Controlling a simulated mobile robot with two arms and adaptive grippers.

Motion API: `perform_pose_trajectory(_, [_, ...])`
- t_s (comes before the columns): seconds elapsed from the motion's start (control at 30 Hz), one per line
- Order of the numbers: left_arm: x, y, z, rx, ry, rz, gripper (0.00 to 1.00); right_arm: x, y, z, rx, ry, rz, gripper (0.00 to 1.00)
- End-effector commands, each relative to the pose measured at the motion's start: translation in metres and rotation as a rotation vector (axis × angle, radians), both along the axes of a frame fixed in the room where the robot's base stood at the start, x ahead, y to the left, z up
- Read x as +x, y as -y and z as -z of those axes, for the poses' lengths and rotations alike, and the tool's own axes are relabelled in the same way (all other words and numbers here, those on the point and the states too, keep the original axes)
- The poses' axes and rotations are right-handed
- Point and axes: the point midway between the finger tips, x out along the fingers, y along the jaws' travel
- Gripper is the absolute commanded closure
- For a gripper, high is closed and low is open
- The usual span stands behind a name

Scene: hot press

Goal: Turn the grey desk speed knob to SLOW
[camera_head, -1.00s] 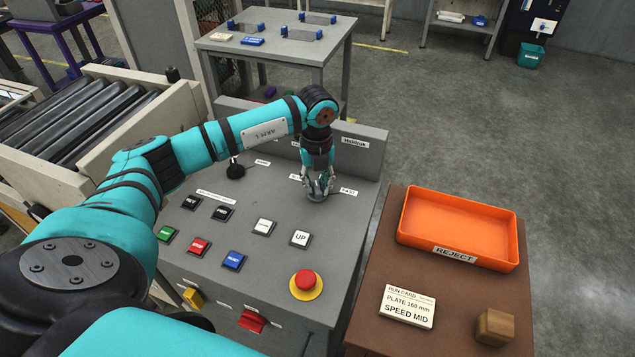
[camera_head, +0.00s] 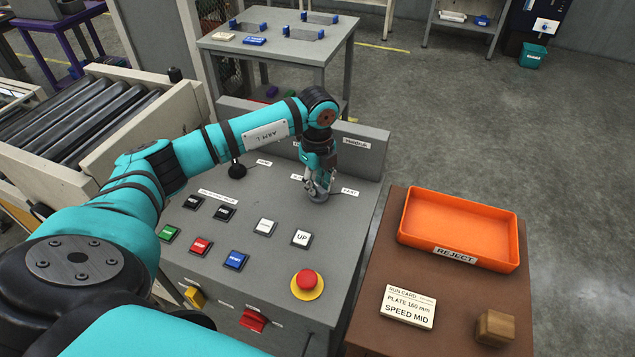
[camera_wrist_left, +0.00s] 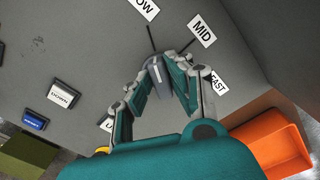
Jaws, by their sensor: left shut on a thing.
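The grey speed knob (camera_head: 318,197) sits on the grey desk panel (camera_head: 280,205) near its back right part. My left gripper (camera_head: 319,186) reaches down over it and is shut on it. In the left wrist view the knob (camera_wrist_left: 158,74) stands between the two fingers (camera_wrist_left: 167,88). Around it lie the labels MID (camera_wrist_left: 202,30), FAST (camera_wrist_left: 216,82) and one cut off at the top, ending in OW (camera_wrist_left: 144,8). The fingers hide part of the knob, and I cannot tell exactly which mark it points to. My right gripper is out of view.
Several push buttons (camera_head: 235,260) and a red emergency stop (camera_head: 306,281) lie nearer on the panel. A black-knobbed lever (camera_head: 237,170) stands left of the gripper. To the right, a brown table carries an orange REJECT tray (camera_head: 460,230) and a run card (camera_head: 408,306).

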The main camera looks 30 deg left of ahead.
Motion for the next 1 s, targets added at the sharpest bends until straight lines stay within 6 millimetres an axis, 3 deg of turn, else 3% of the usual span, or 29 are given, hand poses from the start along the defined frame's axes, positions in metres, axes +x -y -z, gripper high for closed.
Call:
perform_pose_trajectory(0.3, [0.001, -0.001, -0.002, 0.002, 0.006, -0.006, 1.00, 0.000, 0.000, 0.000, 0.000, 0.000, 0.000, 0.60])
perform_pose_trajectory(0.33, [0.001, -0.001, -0.002, 0.002, 0.006, -0.005, 0.79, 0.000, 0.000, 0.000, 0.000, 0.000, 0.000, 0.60])
perform_pose_trajectory(0.5, [0.001, -0.001, -0.001, 0.001, 0.003, -0.004, 0.60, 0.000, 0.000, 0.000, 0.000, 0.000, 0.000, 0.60])
perform_pose_trajectory(0.8, [0.001, 0.000, -0.003, 0.000, 0.002, -0.002, 0.60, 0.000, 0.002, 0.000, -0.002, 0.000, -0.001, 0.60])
perform_pose_trajectory(1.0, [0.002, 0.000, -0.032, -0.001, 0.007, -0.001, 0.60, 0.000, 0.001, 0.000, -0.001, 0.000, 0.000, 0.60])
